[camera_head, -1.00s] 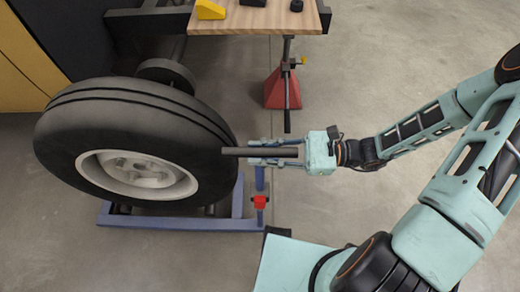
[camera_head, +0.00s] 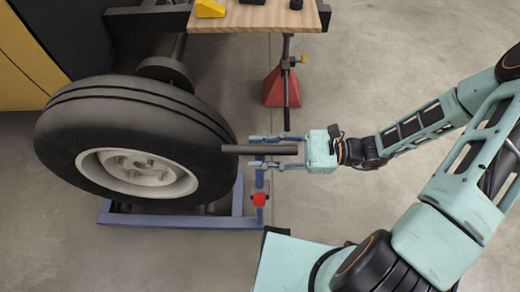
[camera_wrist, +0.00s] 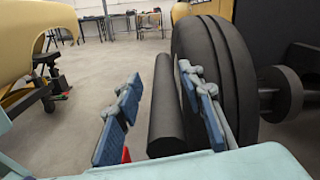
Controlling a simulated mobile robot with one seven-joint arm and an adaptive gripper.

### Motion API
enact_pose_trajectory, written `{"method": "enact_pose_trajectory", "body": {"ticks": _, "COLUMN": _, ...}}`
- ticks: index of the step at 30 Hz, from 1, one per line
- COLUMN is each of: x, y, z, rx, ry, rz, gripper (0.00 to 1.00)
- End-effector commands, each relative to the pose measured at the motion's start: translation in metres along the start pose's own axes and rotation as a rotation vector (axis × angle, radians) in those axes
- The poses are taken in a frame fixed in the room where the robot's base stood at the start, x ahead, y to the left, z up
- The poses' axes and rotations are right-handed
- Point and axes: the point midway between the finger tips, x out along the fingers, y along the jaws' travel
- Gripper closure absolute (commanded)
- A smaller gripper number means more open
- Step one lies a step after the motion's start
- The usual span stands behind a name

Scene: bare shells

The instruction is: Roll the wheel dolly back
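The wheel dolly (camera_head: 180,221) is a low blue frame on the floor, with the big black tyre and pale rim of the wheel (camera_head: 135,150) standing upright over it. A dark grey handle bar (camera_head: 240,150) lies level at the dolly's right side, above a blue post with a red part (camera_head: 260,199). My gripper (camera_head: 262,151) is open, one finger on each side of the bar. In the wrist view, the bar (camera_wrist: 165,110) runs between the blue finger pads of my gripper (camera_wrist: 162,108), with a clear gap to the left pad and a narrower one to the right.
A dark axle hub (camera_head: 167,73) is behind the wheel. A wooden-topped bench (camera_head: 255,20) with small items stands at the back, near a red jack stand (camera_head: 283,87). Open concrete floor lies right of the stand. The wrist view shows a yellow body shell (camera_wrist: 35,40) at left.

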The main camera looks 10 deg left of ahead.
Motion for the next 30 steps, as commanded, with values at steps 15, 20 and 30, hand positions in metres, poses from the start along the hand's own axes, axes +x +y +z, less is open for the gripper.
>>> {"method": "enact_pose_trajectory", "body": {"ticks": 15, "x": -0.095, "y": 0.0, "z": -0.001, "rx": -0.001, "ry": 0.004, "rz": -0.003, "gripper": 0.64}}
{"method": "enact_pose_trajectory", "body": {"ticks": 20, "x": -0.113, "y": 0.0, "z": -0.001, "rx": -0.001, "ry": 0.003, "rz": -0.002, "gripper": 0.64}}
{"method": "enact_pose_trajectory", "body": {"ticks": 30, "x": -0.118, "y": 0.001, "z": 0.0, "rx": 0.0, "ry": 0.001, "rz": 0.0, "gripper": 0.64}}
